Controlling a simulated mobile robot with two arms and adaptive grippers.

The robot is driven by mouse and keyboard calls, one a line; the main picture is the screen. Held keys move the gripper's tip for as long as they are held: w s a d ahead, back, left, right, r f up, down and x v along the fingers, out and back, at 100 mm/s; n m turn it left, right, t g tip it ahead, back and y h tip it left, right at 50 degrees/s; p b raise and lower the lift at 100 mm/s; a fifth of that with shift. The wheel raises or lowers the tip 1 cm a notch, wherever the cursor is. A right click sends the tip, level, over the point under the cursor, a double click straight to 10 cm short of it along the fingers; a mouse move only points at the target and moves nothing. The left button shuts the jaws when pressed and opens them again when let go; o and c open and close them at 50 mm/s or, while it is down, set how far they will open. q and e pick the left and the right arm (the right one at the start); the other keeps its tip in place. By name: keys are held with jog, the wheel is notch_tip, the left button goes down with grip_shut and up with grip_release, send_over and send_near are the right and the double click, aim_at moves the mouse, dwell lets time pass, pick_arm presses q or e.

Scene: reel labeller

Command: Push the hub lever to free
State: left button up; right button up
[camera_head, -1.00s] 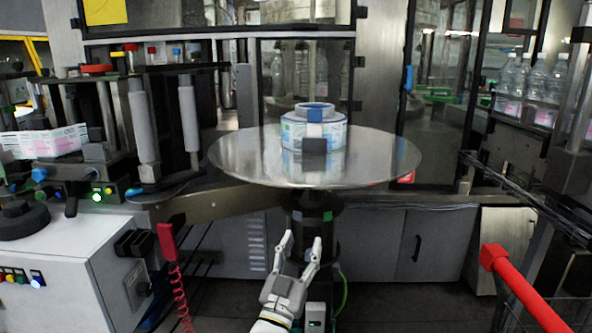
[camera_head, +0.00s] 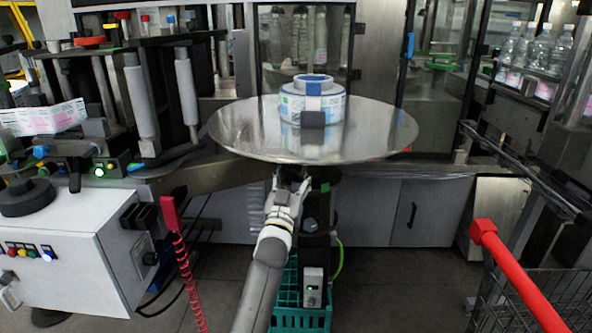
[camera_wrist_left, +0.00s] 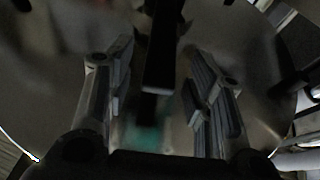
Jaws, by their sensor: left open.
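A round steel disc (camera_head: 240,135) carries a white-and-blue label reel (camera_head: 345,108) with a blue hub (camera_head: 313,84) in its middle. A dark block (camera_head: 312,119) sits at the reel's front. My left gripper (camera_head: 290,183) is just below the disc's front edge, by the dark column under it. In the left wrist view my left gripper (camera_wrist_left: 160,85) is open, with a dark upright bar (camera_wrist_left: 162,50) between its fingers. I cannot tell whether this bar is the hub lever, or whether the fingers touch it. My right gripper is out of view.
A white cabinet (camera_head: 70,255) with a red coiled cord (camera_head: 185,265) stands at the left. A green crate (camera_head: 300,317) is on the floor below the disc. A red bar (camera_head: 520,280) and a wire cart (camera_head: 550,305) are at the right.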

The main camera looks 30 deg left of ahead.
pick_arm(q)
jog(key=shift+x, duration=1.1)
grip_shut()
